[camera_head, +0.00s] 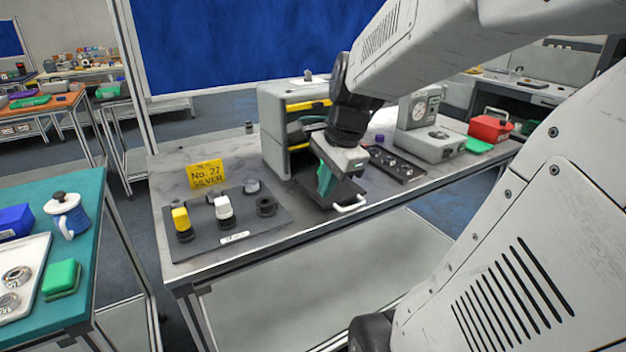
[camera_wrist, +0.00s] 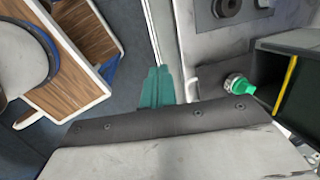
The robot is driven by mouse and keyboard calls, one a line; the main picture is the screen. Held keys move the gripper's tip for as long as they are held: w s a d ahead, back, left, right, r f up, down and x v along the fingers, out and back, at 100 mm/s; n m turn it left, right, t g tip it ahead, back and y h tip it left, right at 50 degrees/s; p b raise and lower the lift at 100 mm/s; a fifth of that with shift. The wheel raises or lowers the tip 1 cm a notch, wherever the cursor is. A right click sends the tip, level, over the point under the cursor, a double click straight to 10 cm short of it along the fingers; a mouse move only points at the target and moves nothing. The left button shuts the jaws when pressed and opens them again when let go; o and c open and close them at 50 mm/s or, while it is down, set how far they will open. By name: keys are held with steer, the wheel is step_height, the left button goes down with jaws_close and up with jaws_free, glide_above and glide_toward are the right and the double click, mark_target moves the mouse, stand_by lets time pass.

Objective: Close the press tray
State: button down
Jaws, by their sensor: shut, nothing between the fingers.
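The press (camera_head: 272,120) is a grey box with yellow strips and an open front, standing on the table. Its dark press tray (camera_head: 312,190) is pulled out towards the table's front edge, with a white handle (camera_head: 351,204) at its front. My gripper (camera_head: 322,185), with teal fingers, is over the tray area, behind the handle in the head view; whether it touches the tray is unclear. In the wrist view my gripper (camera_wrist: 157,72) is shut and empty, with the dark press at the right. A green piece with a silver ring (camera_wrist: 238,84) shows beside the press's dark opening.
A dark mat (camera_head: 235,238) with yellow, white and black knobs lies left of the press, before a yellow sign (camera_head: 205,174). To the right are a black strip (camera_head: 397,163), a grey gauge device (camera_head: 430,142) and a red box (camera_head: 490,127). A teal table (camera_head: 90,200) stands left.

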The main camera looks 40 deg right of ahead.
steer(key=s+d+f+m+t+h, duration=0.1)
steer(key=s+d+f+m, duration=0.1)
steer(key=d+m, duration=0.75)
steer(key=s+d+f+m+h, duration=0.1)
steer(key=d+f+m, duration=0.1)
steer(key=d+m, duration=0.75)
steer(key=shift+n, duration=0.4)
steer(key=x, duration=0.3)
steer(key=w+d+x, duration=0.1)
steer(key=x, duration=0.3)
steer(key=w+r+x, duration=0.1)
steer(key=x, duration=0.3)
steer(key=shift+d+f, duration=0.15)
steer(key=shift+d, duration=0.15)
steer(key=shift+w+d, duration=0.2)
steer(key=shift+w, duration=0.5)
steer(key=w+d, duration=0.1)
steer(key=w, duration=0.3)
steer(key=w+d, duration=0.1)
steer(key=w, duration=0.3)
steer(key=w+d, duration=0.1)
steer(key=w, duration=0.4)
steer(key=shift+w+d, duration=0.1)
